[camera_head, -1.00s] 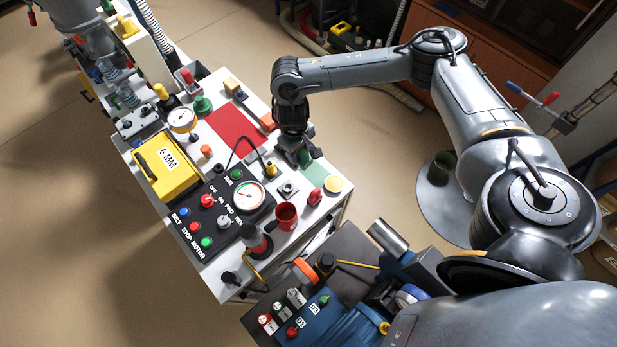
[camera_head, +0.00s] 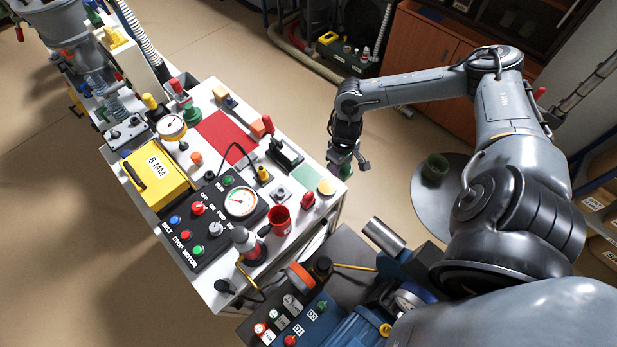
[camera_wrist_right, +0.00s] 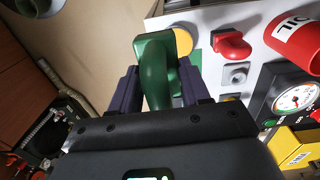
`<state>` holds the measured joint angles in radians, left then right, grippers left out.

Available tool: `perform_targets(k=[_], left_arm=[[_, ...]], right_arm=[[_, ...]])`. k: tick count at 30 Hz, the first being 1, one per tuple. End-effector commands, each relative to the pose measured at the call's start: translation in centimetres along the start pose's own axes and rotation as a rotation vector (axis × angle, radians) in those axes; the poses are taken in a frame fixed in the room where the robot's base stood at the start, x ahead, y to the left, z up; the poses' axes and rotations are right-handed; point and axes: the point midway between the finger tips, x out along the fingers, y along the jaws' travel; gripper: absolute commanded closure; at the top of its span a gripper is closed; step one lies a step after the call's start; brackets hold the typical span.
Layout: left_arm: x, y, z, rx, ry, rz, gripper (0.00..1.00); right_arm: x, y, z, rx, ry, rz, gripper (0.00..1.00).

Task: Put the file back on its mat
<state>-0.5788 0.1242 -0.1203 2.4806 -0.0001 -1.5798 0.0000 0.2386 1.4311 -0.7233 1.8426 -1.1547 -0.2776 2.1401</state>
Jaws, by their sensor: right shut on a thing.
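My right gripper (camera_head: 346,160) is off the right edge of the white bench, with its fingers pointing down. In the wrist view the right gripper (camera_wrist_right: 162,90) is shut on a green object (camera_wrist_right: 158,65) with a rounded, bent top. I cannot tell from its shape whether this is the file; its lower part is hidden by the gripper. A pale green mat (camera_head: 306,178) lies on the bench to the left of the gripper, with nothing seen lying on it. A red mat (camera_head: 222,134) lies farther left. My left gripper is out of view.
A dark stand (camera_head: 285,154) is between the two mats, and an orange-red block (camera_head: 258,128) is by the red mat. A red mug (camera_head: 280,219), a red knob (camera_head: 308,200) and a yellow disc (camera_head: 326,187) are near the front right.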

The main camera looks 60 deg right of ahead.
Motion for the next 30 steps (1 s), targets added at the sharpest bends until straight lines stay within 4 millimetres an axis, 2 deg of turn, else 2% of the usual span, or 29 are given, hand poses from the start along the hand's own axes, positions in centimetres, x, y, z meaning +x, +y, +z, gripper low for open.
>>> perform_targets(k=[5, 8, 15, 21, 30], left_arm=[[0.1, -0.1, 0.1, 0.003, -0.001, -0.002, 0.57], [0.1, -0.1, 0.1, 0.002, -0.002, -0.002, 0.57], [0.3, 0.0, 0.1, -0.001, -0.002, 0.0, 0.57], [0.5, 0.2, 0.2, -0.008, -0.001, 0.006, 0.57], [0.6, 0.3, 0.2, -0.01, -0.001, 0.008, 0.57]], right_arm=[[1.2, -0.3, -0.6, 0.003, 0.004, -0.008, 0.98], [2.1, -1.1, -1.9, 0.003, 0.003, -0.013, 0.98], [5.0, -2.9, -6.6, 0.004, 0.003, -0.012, 0.98], [6.8, -3.8, -9.2, 0.003, 0.002, -0.008, 0.98], [7.9, -4.2, -10.3, 0.0, -0.001, -0.006, 0.98]])
